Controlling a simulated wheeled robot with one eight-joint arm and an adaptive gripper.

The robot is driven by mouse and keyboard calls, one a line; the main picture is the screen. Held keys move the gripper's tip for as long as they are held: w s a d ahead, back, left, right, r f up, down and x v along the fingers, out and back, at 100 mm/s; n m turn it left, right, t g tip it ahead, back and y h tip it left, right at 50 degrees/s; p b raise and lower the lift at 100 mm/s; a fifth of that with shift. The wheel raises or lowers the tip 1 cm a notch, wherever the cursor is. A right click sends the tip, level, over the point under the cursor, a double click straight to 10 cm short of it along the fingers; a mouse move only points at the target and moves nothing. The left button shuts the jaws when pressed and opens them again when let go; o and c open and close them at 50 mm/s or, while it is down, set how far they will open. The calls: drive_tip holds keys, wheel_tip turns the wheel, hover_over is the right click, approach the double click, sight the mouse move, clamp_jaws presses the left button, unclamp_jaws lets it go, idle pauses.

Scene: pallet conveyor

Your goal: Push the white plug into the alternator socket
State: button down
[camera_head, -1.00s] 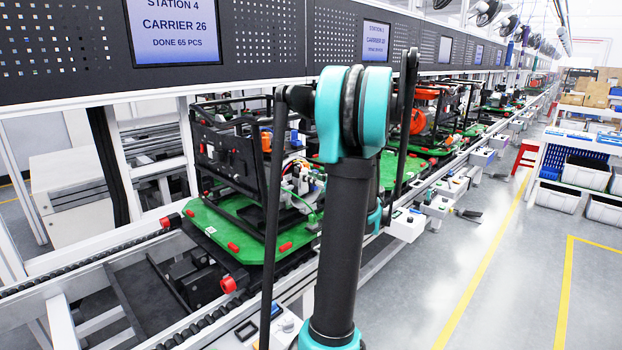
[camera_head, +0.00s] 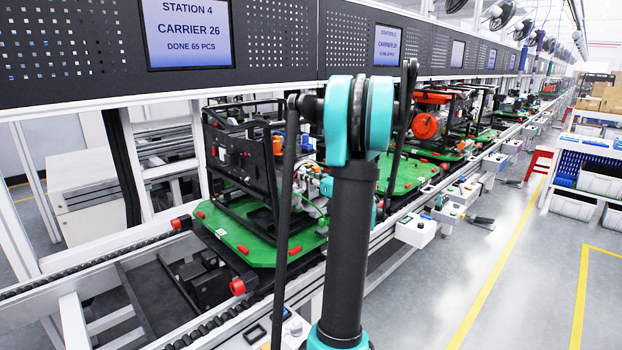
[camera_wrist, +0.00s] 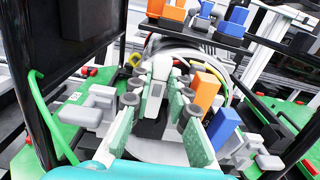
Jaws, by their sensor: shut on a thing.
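In the wrist view my gripper (camera_wrist: 156,97) has its two green-padded fingers close together over the generator. A pale, whitish piece (camera_wrist: 160,68) shows at the fingertips and looks like the white plug. The fingers are closed on it. The alternator end (camera_wrist: 185,57) with its bundle of coloured wires lies just beyond the tips. The socket opening is hidden, so I cannot tell whether the plug touches it or is inside. In the head view the black-framed generator (camera_head: 240,150) stands on a green carrier (camera_head: 245,242); my arm hides my gripper and the plug.
In the wrist view an orange block (camera_wrist: 206,91) and a blue block (camera_wrist: 222,128) stand close to the right finger. Black frame bars (camera_wrist: 300,150) border the space. In the head view a roller rail (camera_head: 80,265) runs along the line; the aisle floor (camera_head: 520,260) is open at right.

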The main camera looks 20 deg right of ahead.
sight(304, 185)
drive_tip(key=shift+x, duration=0.85)
drive_tip(key=shift+w+f, duration=0.1)
drive_tip(key=shift+f, duration=1.85)
drive_tip(key=shift+f, duration=0.15)
drive_tip(key=c, duration=1.4)
unclamp_jaws()
drive_tip(key=shift+o, duration=0.2)
drive_tip(key=v, duration=0.8)
